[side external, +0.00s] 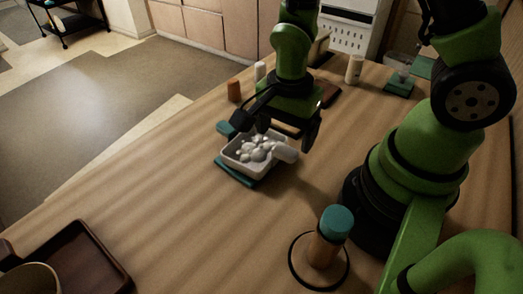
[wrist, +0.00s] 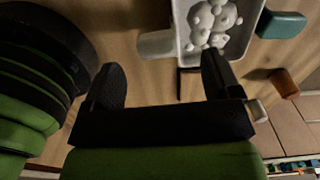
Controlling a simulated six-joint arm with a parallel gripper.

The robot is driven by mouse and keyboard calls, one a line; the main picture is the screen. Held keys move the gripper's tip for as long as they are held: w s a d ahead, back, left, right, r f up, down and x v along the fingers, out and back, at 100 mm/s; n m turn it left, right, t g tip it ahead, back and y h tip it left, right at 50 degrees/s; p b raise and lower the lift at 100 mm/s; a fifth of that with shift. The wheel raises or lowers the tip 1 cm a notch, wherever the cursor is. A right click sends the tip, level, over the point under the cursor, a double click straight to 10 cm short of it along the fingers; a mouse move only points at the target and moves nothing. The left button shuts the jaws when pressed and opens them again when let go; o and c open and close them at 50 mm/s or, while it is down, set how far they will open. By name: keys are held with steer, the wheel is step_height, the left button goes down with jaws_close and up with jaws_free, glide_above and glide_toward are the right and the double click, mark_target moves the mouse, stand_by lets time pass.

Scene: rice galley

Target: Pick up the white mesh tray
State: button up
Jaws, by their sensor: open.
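The white tray (side external: 231,162) sits on a teal base on the wooden table, with several rounded white pieces (side external: 256,148) in it. I cannot make out any mesh. A pale, rounded tab (side external: 286,152) sticks out from its right side; it also shows in the wrist view (wrist: 156,44). My gripper (side external: 276,130) is open and empty, just behind and above the tray. In the wrist view my gripper (wrist: 162,70) has its fingers spread, with the tab ahead between them and the tray (wrist: 183,52) beyond the right fingertip. I see no clear contact.
A teal-topped brown cylinder (side external: 326,240) stands in front at the right. A brown tray (side external: 92,262) lies at the lower left. An orange-brown cup (side external: 234,91) and a white bottle (side external: 355,69) stand behind. The table is clear left of the white tray.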

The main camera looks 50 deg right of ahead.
mark_target(286, 150)
steer(key=shift+s+d+f, duration=0.1)
steer(key=shift+s+f, duration=0.05)
steer(key=shift+f, duration=2.65)
steer(key=c, duration=1.4)
